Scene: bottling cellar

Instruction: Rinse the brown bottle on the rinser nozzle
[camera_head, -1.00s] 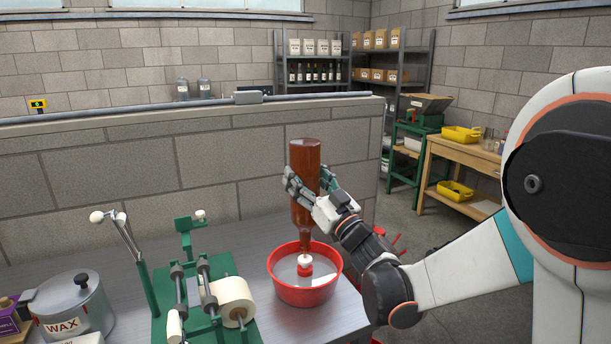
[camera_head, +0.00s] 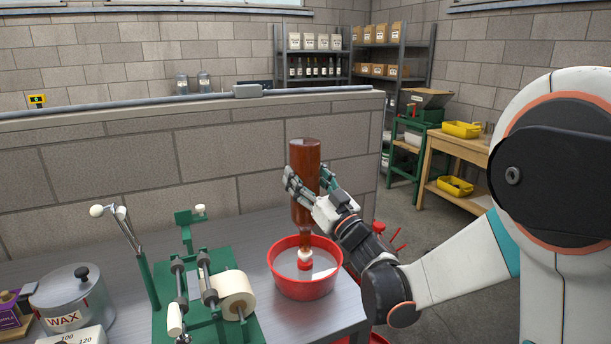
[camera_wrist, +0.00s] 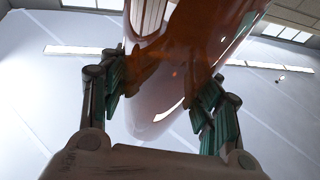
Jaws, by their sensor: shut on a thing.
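The brown bottle (camera_head: 304,158) is upside down, its neck pointing down over the red rinser bowl (camera_head: 284,288). My gripper (camera_head: 308,186) is shut around the bottle's body from the right side. In the wrist view the bottle (camera_wrist: 178,60) fills the middle between the fingers of my gripper (camera_wrist: 163,92). The white and red rinser nozzle (camera_head: 305,259) stands in the bowl directly under the bottle's mouth. The mouth meets the top of the nozzle; whether the nozzle tip is inside the neck is hidden.
A green labelling machine (camera_head: 205,290) with a paper roll (camera_head: 236,293) stands left of the bowl. A wax pot (camera_head: 72,300) is at the far left. A block wall (camera_head: 120,165) rises behind the steel bench (camera_head: 262,226). A wooden table (camera_head: 462,150) stands at the back right.

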